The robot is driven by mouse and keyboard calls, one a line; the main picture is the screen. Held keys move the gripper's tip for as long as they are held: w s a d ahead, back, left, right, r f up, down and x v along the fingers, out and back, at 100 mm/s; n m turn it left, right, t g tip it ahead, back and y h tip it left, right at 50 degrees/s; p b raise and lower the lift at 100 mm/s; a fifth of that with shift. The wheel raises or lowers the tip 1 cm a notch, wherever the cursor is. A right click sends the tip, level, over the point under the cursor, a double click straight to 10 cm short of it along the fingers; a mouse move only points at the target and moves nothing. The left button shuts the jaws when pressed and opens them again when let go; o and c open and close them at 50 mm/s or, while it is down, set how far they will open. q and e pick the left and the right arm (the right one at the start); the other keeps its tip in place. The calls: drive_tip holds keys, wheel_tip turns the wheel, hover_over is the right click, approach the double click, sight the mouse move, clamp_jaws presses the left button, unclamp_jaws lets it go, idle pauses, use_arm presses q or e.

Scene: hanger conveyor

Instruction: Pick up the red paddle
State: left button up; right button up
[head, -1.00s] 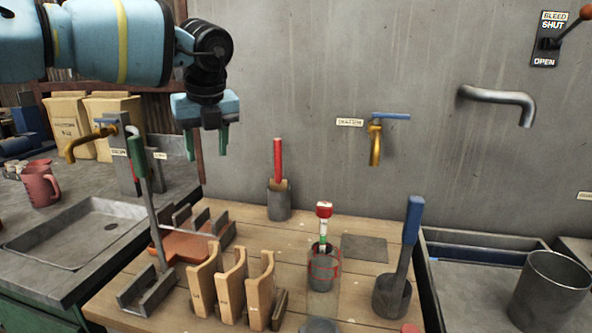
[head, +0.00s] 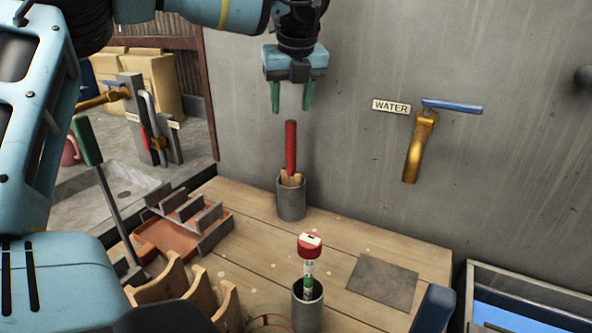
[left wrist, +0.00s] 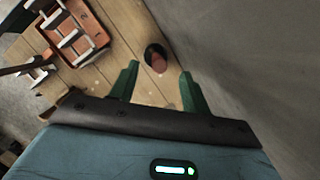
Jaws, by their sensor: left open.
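The red paddle (head: 291,148) stands upright in a grey cup (head: 291,203) at the back of the wooden table, against the wall. Its red handle points up and its tan lower part sits in the cup. My left gripper (head: 292,98) is open and empty, pointing down just above the top of the handle. In the left wrist view the paddle's red top (left wrist: 157,62) shows between and beyond the two green fingers (left wrist: 158,85). My right gripper is not in view.
A red-capped tube stands in a front cup (head: 308,312). A water tap (head: 418,148) juts from the wall at right. A flat grey plate (head: 383,282) lies on the table.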

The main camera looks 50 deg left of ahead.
sight(291, 121)
use_arm(q)
drive_tip(key=shift+a+f, duration=0.1)
drive_tip(key=shift+f, duration=0.35)
drive_tip(key=shift+x, duration=0.8)
drive_tip(key=shift+d+p+x, duration=0.15)
drive_tip(key=shift+p+x, duration=0.1)
drive_tip(key=shift+x, duration=1.05)
drive_tip(key=shift+d+p+x, duration=0.2)
drive_tip(key=shift+x, duration=1.1)
drive_tip(key=shift+f, duration=0.1)
clamp_jaws()
